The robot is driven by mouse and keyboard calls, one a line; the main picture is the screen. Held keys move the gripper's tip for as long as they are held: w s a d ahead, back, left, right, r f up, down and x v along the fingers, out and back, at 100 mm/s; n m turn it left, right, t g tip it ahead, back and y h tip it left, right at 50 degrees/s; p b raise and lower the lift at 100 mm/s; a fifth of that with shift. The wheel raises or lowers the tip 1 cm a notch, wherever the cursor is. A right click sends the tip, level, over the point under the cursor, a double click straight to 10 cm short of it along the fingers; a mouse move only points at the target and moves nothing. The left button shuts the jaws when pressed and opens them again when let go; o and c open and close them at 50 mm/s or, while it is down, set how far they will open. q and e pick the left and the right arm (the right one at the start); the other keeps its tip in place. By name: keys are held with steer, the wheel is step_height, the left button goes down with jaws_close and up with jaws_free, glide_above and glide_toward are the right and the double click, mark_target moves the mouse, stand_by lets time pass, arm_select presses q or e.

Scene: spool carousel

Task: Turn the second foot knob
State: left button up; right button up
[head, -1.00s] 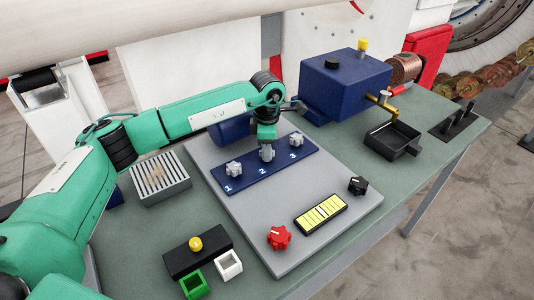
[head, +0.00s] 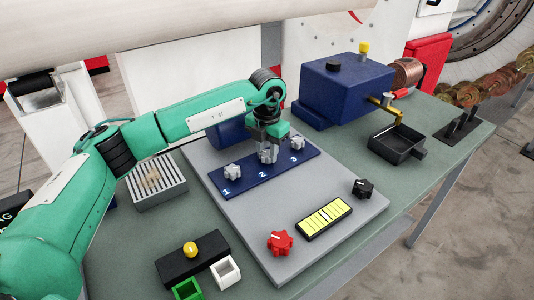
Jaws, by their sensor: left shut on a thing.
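A dark blue strip (head: 245,184) on the grey panel carries three pale knobs with the numbers 1, 2 and 3. The first knob (head: 232,171) and the third knob (head: 297,143) stand free on either side. My left gripper (head: 267,148) points down over the middle of the strip and is shut on the second knob (head: 268,155), above the number 2. The fingers hide part of that knob, so its exact angle is hard to tell. My right gripper is not in view.
The grey panel (head: 245,228) also bears a red knob (head: 280,242), a yellow gauge (head: 325,217) and a black knob (head: 363,189). A blue box (head: 345,90) and a black tray (head: 396,145) stand behind. A slotted block (head: 158,184) lies left.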

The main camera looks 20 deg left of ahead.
arm_select(q)
steer(key=shift+n, duration=0.5)
steer(key=shift+n+b, duration=0.35)
steer(key=shift+n, duration=0.65)
steer(key=n, duration=0.5)
steer(key=shift+b, duration=0.35)
steer(key=shift+r, duration=0.1)
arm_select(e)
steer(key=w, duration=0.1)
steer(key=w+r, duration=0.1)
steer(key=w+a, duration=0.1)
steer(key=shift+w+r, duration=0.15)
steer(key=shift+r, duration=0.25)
arm_select(q)
steer(key=shift+n, duration=0.3)
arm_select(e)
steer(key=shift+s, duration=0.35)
arm_select(q)
steer(key=o, duration=1)
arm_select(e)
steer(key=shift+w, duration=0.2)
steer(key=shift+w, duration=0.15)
